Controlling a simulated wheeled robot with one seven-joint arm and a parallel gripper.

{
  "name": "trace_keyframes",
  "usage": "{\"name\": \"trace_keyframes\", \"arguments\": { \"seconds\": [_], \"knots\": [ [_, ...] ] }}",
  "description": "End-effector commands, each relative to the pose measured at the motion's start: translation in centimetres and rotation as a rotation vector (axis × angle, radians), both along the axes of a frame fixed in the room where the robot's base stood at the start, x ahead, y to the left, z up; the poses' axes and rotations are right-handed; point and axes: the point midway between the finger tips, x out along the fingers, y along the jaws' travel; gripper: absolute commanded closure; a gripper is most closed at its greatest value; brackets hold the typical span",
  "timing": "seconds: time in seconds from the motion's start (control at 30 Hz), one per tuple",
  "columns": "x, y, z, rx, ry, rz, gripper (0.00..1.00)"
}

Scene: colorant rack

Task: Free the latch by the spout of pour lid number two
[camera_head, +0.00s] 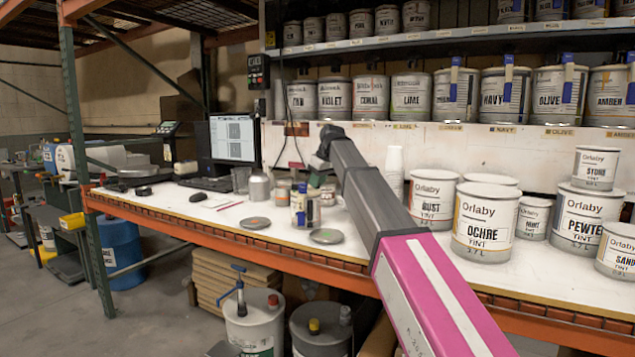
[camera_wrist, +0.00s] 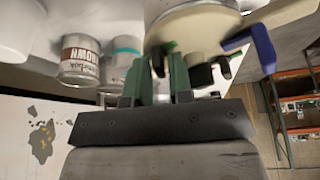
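In the wrist view a cream, round lidded can (camera_wrist: 200,28) fills the top centre, close to my gripper. A blue bent handle (camera_wrist: 262,48) sticks out at its right. A small dark part (camera_wrist: 222,66) lies at its near edge; I cannot tell whether it is the latch. No lid number is readable. My gripper (camera_wrist: 157,74) has two green fingers standing apart beside the can's near edge, with nothing clearly held. In the head view my gripper (camera_head: 319,161) is far off, over the back of the bench; the spout is not distinguishable there.
Several cans with upright blue parts, one labelled NAVY (camera_head: 505,93), stand on the shelf. A BROWN can (camera_wrist: 80,60) is left of my fingers. OCHRE (camera_head: 484,225) stands right of my arm.

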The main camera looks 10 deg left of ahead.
Motion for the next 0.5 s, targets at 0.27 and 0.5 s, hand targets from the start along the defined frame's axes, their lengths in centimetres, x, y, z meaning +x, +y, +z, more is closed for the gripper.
{"name": "trace_keyframes", "arguments": {
  "seconds": [0.27,0.5],
  "knots": [
    [0.02,0.0,0.04,0.0,0.0,0.007,1.0],
    [0.24,-0.04,0.06,0.0,0.001,0.178,1.0]
  ]
}}
